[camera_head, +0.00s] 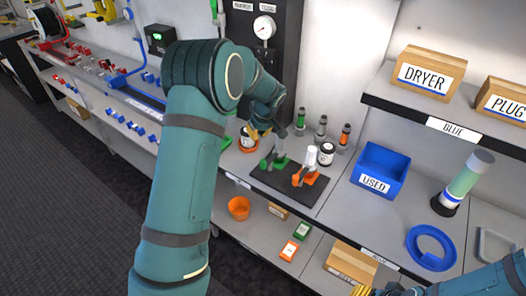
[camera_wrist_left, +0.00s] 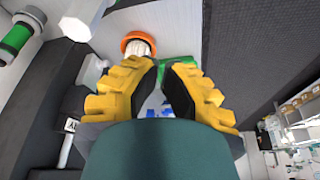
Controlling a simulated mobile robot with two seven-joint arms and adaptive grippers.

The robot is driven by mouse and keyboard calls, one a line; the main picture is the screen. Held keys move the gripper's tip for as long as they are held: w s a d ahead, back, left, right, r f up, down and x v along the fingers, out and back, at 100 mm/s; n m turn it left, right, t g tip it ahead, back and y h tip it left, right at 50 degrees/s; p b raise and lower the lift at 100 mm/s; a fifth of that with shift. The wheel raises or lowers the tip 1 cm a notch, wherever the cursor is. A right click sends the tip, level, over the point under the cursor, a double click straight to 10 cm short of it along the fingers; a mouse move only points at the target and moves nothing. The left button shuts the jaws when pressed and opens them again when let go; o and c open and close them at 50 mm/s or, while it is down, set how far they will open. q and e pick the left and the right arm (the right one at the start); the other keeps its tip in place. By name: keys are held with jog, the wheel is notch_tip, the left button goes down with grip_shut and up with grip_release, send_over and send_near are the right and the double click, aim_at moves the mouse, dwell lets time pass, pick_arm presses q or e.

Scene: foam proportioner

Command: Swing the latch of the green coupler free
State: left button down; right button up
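The green coupler (camera_head: 274,162) stands on a dark mat (camera_head: 262,180) on the shelf, with a grey upright lever-like part (camera_head: 280,144) on it. My left gripper (camera_head: 259,133) is just behind and left of it, apart from the lever as far as I can tell. In the left wrist view its yellow fingers (camera_wrist_left: 160,72) lean close together, with a narrow gap and nothing clearly held. A green piece (camera_wrist_left: 188,66) shows beyond the tips; I cannot tell what it belongs to. My right gripper (camera_head: 365,291) is cut off at the bottom edge.
An orange coupler (camera_head: 309,179) with a white lever is right of the green one. A jar in an orange dish (camera_head: 248,147), bottles (camera_head: 321,128) and a white jar (camera_head: 326,154) stand close by. A blue bin (camera_head: 379,172) is to the right. A gauge panel (camera_head: 283,50) rises behind.

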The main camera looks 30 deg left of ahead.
pick_arm(q)
jog(key=shift+f, duration=0.1)
jog(key=f, duration=0.6)
jog(key=f+p, duration=0.1)
jog(key=f, duration=0.2)
jog(key=shift+d, duration=0.25)
jog(key=shift+s+d+f, duration=0.1)
jog(key=shift+f, duration=0.1)
jog(key=shift+s+d+n+b, duration=0.1)
jog(key=shift+n+b, duration=0.3)
jog(key=shift+b, duration=0.25)
